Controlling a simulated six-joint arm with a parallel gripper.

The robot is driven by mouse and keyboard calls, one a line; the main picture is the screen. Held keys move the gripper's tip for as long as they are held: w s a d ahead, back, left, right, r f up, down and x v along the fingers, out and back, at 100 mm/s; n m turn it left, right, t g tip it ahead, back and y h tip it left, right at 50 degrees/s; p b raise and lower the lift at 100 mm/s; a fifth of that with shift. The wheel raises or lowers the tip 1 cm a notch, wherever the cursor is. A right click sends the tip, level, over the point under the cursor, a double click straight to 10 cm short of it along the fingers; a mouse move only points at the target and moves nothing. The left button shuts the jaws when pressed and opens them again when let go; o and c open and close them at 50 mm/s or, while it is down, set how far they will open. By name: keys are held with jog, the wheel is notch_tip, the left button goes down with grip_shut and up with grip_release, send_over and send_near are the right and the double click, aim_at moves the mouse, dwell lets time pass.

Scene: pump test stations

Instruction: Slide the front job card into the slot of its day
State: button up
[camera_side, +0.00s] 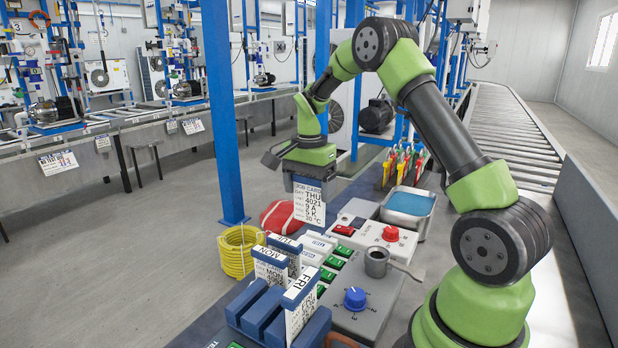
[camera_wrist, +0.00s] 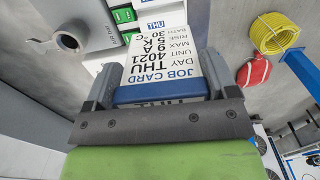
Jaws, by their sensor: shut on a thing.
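My gripper (camera_side: 308,178) is shut on a white job card (camera_side: 309,207) with a blue top edge and holds it upright, raised above the bench. The card reads THU, 4021, 9 A, 5 K, 30 °C. In the wrist view the card (camera_wrist: 165,55) appears upside down between the fingers (camera_wrist: 158,88). A blue slotted rack (camera_side: 262,312) at the bottom holds several cards, including a MON card (camera_side: 270,263) and a FRI card (camera_side: 300,310). In the wrist view a white surface beyond the card bears a blue THU label (camera_wrist: 152,25). The slot itself is not clear.
White blocks with green parts (camera_side: 335,262) stand beside a grey control box with a blue knob (camera_side: 355,299). Yellow hose (camera_side: 238,252) lies left.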

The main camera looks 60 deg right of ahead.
aim_at(309, 222)
jog(key=shift+f, duration=4.4)
jog(key=o, duration=0.8)
notch_tip(309, 222, up, 10)
jog(key=shift+f, duration=0.1)
jog(key=s+a+r+n+t, duration=0.2)
jog(key=s+a+r+n, duration=0.1)
jog(key=a+r, duration=0.3)
jog(key=s+a+r+n+t, duration=0.2)
jog(key=s+a+r+n, duration=0.15)
jog(key=a+r, duration=0.25)
jog(key=s+a+r+n+t+y, duration=0.1)
jog(key=s+a+n+t+y, duration=0.1)
jog(key=s+a+n, duration=0.5)
jog(key=s+t, duration=0.1)
jog(key=s, duration=0.3)
jog(key=shift+s+a+r, duration=0.3)
jog(key=shift+s, duration=0.05)
